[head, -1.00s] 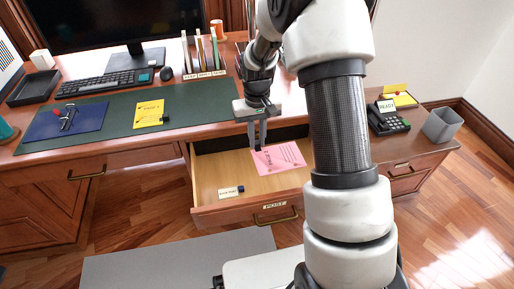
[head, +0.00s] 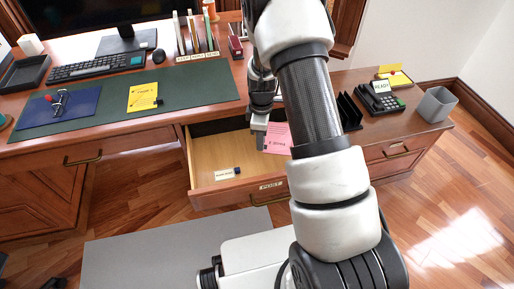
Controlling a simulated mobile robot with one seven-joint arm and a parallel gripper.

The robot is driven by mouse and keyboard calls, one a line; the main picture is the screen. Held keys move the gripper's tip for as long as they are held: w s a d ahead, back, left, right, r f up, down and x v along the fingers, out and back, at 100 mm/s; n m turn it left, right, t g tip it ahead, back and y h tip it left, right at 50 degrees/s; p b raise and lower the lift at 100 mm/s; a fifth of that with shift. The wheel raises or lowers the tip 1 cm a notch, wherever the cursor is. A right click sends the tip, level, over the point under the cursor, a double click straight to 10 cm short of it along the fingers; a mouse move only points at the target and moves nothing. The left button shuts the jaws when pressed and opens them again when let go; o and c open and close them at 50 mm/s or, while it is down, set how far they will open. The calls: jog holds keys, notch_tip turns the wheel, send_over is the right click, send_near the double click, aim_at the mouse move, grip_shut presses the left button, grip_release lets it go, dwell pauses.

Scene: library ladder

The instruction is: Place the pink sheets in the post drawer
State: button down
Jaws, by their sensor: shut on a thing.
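The pink sheets (head: 277,138) show beside my gripper, over the right part of the open post drawer, and are partly hidden behind my arm. Dark writing shows on them. My gripper (head: 260,142) points down and is shut on the left edge of the sheets. I cannot tell whether the sheets touch the drawer floor. The post drawer (head: 240,192) is pulled out below the desk, with a POST label and a brass handle on its front. A small white label and a dark block lie inside it at the front.
A yellow sheet (head: 143,97) and a blue folder (head: 62,105) lie on the green desk mat (head: 200,93). A black sorter (head: 348,112), a phone (head: 381,98) and a grey bin (head: 436,104) are at the right. The drawer's left part is bare.

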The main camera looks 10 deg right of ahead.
aim_at(261, 160)
notch_tip(261, 160, down, 8)
jog(key=shift+r+b, duration=0.2)
jog(key=shift+b, duration=0.5)
jog(key=shift+f, duration=0.2)
jog(key=c, duration=1.7)
grip_release()
